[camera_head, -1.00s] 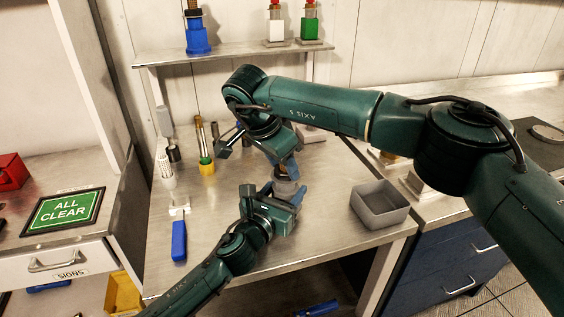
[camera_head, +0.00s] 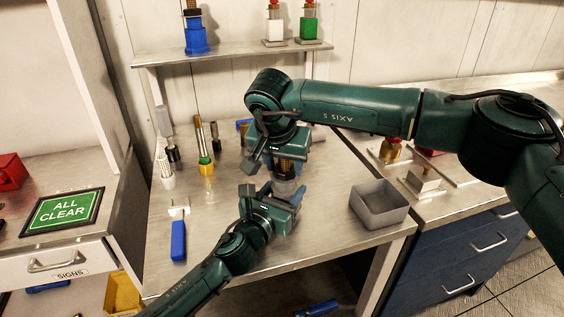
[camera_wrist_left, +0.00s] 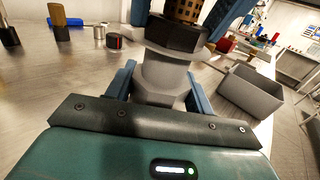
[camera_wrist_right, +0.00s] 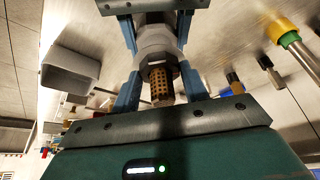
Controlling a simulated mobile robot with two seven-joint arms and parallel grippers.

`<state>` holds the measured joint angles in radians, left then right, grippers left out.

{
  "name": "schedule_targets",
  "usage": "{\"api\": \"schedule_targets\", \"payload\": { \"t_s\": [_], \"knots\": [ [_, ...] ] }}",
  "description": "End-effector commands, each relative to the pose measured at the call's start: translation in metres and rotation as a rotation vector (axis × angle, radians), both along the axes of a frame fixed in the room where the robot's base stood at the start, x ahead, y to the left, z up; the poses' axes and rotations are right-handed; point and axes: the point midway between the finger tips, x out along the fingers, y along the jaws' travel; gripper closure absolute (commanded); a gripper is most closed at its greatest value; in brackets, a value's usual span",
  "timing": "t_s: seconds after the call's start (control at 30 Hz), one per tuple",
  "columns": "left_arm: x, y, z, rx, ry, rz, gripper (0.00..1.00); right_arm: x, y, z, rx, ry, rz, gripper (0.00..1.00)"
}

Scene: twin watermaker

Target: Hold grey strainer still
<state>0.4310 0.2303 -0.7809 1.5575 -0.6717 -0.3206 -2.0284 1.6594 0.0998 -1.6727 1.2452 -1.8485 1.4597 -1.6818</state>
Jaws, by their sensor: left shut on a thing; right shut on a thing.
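The grey strainer (camera_head: 285,187) stands upright on the steel table, partly hidden by my grippers. In the left wrist view its grey body (camera_wrist_left: 164,78) sits between the blue fingers of my left gripper (camera_head: 281,195), which is shut on it low down. A dark hex collar (camera_wrist_left: 177,36) sits on top of the body, with a perforated brass-coloured cylinder (camera_wrist_left: 188,10) above it. My right gripper (camera_head: 284,163) is directly above the left one, pointing down, with its fingers shut around the strainer's top part. The cylinder (camera_wrist_right: 160,84) shows between these fingers in the right wrist view.
An empty grey bin (camera_head: 379,205) stands at the table's right front. A blue-handled tool (camera_head: 178,238) lies at the left. Several small parts, one yellow-based (camera_head: 206,166), stand behind it. A raised shelf (camera_head: 230,50) spans the back. My two grippers are very close together.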

Motion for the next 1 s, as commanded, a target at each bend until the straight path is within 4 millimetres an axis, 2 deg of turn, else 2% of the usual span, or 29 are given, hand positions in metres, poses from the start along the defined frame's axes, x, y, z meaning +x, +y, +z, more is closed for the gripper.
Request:
{"api": "schedule_targets", "payload": {
  "t_s": [0.47,0.5,0.8,1.0],
  "knots": [
    [0.0003,0.0006,0.0001,0.0,0.0,0.001,0.82,0.0002,-0.007,-0.0008,0.001,0.001,0.528,0.92],
    [0.0003,0.0006,0.0002,0.0,0.0,0.001,0.82,0.0001,-0.0063,-0.0005,0.0,0.002,0.543,0.54],
    [0.0004,0.0005,0.0002,0.0,0.0,0.001,0.82,0.0002,-0.0057,-0.0002,-0.001,0.001,0.538,0.3],
    [0.0004,0.0005,0.0002,0.0,0.0,0.001,0.82,0.0002,-0.0056,0.0002,0.0,0.001,0.537,0.3]
  ]
}}
